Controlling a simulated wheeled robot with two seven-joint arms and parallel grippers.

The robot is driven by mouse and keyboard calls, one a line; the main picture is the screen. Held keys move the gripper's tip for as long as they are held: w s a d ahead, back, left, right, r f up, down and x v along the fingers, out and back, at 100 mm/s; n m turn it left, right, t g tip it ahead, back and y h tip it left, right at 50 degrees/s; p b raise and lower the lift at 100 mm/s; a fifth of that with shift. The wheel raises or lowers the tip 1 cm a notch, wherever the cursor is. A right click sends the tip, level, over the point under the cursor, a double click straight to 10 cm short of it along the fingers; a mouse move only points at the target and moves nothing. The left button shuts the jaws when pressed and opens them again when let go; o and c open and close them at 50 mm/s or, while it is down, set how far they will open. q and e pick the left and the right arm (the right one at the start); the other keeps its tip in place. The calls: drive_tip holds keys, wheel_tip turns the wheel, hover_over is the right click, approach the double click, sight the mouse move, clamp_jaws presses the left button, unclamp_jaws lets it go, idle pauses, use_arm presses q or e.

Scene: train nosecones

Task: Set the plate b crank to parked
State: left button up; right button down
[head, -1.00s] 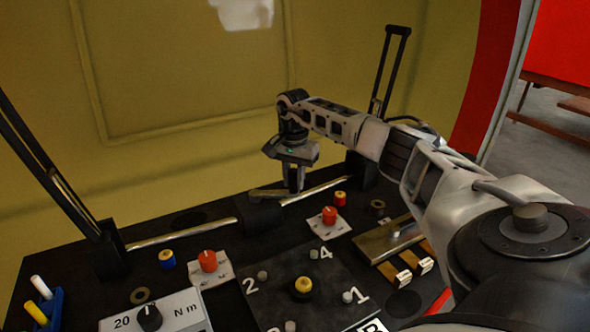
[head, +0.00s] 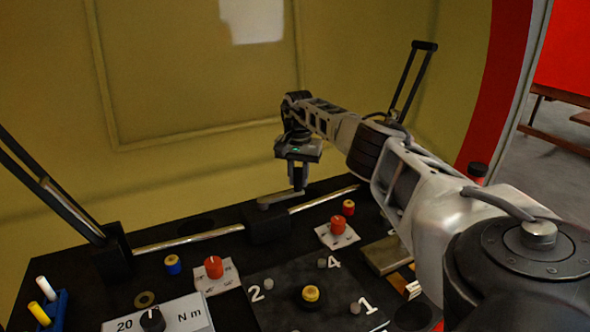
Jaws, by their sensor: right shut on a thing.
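The grey crank arm (head: 275,201) sits on top of a black block (head: 268,226) at the middle of the board's back edge. The arm points to the right and slightly back. My right gripper (head: 298,188) comes down from above at its right end and is shut on the crank's handle, which the fingers mostly hide. A dark plate with painted numbers (head: 285,284) lies in front, with a yellow-topped knob (head: 311,294) on it. My left gripper is out of view.
Metal rods (head: 190,239) run to both sides of the block. Red dials (head: 214,266) (head: 338,224) stand on white plates. A black upright frame (head: 60,195) rises at left. A yellow wall panel stands close behind. My right arm covers the right side.

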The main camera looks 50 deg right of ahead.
drive_tip(key=shift+w+a, duration=0.1)
drive_tip(key=c, duration=1.3)
unclamp_jaws()
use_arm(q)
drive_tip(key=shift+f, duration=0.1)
use_arm(e)
drive_tip(key=shift+o, duration=0.2)
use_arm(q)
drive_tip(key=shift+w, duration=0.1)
use_arm(e)
drive_tip(key=shift+r, duration=0.15)
use_arm(q)
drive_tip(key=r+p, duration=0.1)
drive_tip(key=p, duration=0.2)
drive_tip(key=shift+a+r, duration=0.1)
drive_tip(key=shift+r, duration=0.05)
use_arm(e)
wheel_tip(320, 180, up, 16)
